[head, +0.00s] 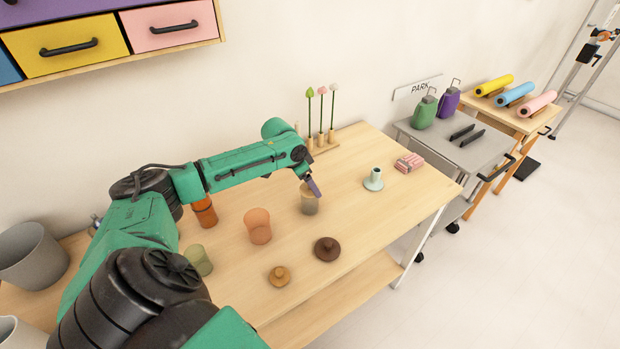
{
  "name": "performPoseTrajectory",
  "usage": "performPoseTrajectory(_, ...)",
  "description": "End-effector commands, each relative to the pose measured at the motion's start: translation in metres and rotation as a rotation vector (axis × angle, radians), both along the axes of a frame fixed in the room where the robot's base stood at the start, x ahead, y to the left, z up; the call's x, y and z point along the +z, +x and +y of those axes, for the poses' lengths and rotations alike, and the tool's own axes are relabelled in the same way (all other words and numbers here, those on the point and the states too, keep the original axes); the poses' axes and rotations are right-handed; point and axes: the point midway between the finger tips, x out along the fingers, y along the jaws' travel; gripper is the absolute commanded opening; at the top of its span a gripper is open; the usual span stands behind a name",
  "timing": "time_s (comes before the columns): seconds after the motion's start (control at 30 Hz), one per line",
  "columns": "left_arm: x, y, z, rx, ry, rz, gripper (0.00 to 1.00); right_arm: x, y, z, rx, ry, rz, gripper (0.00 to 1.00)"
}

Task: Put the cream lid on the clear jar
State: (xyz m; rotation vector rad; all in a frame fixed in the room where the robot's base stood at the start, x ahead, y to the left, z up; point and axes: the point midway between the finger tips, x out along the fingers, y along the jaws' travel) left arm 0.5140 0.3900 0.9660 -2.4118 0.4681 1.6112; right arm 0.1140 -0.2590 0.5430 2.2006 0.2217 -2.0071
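A small see-through greyish jar (310,207) stands upright on the wooden table, right of the middle. My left gripper (314,187) reaches down from the upper left, its tip at the jar's rim. The fingers overlap in this view, so their gap does not show. The jar's upper part looks tan, but I cannot tell whether that is a lid or the wood seen through it. I cannot clearly make out a cream lid; the gripper covers part of the jar's mouth. My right gripper is not in view.
A peach jar (258,227), a green jar (198,261) and an orange jar (204,212) stand left of the clear jar. A tan lid (279,276) and a brown lid (326,249) lie in front. A pale teal piece (373,180) stands right, near the table (408,205) edge.

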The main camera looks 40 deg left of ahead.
Motion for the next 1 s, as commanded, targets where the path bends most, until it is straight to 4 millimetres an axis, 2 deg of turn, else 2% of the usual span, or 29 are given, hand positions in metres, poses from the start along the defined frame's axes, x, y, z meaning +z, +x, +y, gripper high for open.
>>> performPoseTrajectory(0.2, -0.001, 0.0, -0.001, 0.0, -0.002, 0.002, 0.24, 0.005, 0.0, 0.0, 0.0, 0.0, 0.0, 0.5)
performPoseTrajectory(0.23, -0.001, 0.0, -0.001, 0.0, -0.002, 0.002, 0.88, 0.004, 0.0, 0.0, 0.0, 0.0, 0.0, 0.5)
performPoseTrajectory(0.27, -0.002, 0.0, -0.001, 0.0, -0.002, 0.002, 0.99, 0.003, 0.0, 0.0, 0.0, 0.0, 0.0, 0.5)
performPoseTrajectory(0.53, 0.0, -0.001, 0.0, 0.0, 0.0, 0.001, 1.0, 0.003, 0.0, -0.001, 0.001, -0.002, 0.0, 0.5)
performPoseTrajectory(0.67, 0.011, -0.005, 0.003, 0.001, 0.002, -0.001, 1.0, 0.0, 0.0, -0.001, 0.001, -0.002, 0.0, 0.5)
performPoseTrajectory(0.77, 0.029, -0.013, 0.007, 0.0, 0.005, -0.001, 1.0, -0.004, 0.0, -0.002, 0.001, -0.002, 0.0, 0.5)
performPoseTrajectory(1.0, 0.094, -0.038, 0.018, 0.003, 0.007, -0.001, 1.0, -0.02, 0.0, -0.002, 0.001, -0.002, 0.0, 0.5)
